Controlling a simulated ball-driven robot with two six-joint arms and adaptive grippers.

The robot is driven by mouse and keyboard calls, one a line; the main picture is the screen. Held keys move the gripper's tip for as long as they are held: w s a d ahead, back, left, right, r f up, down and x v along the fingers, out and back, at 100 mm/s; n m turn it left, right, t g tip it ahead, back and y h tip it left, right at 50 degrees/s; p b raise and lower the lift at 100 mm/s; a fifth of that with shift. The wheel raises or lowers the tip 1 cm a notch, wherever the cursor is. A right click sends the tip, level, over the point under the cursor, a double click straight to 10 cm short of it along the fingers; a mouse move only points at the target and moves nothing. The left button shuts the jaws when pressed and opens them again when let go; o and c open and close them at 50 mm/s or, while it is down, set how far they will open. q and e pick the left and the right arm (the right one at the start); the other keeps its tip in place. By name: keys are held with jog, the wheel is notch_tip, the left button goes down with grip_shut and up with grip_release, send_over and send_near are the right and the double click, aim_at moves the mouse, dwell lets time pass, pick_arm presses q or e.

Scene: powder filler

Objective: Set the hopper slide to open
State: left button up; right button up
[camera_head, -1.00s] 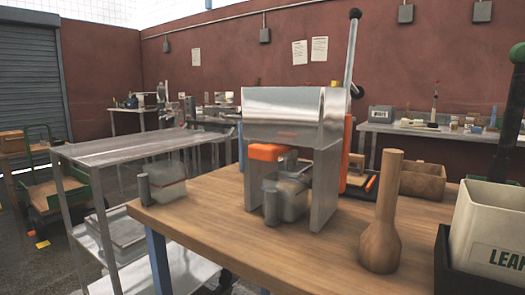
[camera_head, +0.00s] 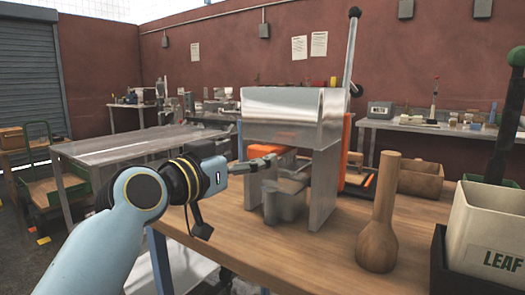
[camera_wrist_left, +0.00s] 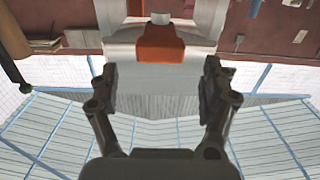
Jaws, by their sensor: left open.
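The powder filler's shiny metal hopper (camera_head: 292,117) stands on metal side plates on the wooden table. Under it sits an orange block (camera_head: 284,151), which looks like the hopper slide; my left gripper partly covers it. The orange piece (camera_wrist_left: 161,44) also shows in the left wrist view, in the upper middle. My left gripper (camera_head: 272,162) is at the block's left front, fingers pointing right. In the wrist view its two fingers (camera_wrist_left: 159,86) are apart, one on each side of the orange piece's line, with nothing between them. I cannot tell any contact. My right gripper is not in view.
A grey cylinder and clear jar (camera_head: 287,203) stand under the filler. A tall lever (camera_head: 351,60) rises behind the hopper. The table's front middle is clear.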

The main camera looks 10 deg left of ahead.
aim_at(258, 152)
pick_arm(q)
jog(key=x, duration=0.6)
grip_shut()
jog(key=p+v, duration=0.1)
jog(key=v, duration=0.3)
jog(key=shift+s+a, duration=0.1)
jog(key=shift+s, duration=0.1)
jog(key=shift+w+f, duration=0.1)
jog(key=c, duration=0.5)
grip_release()
jog(key=o, duration=0.5)
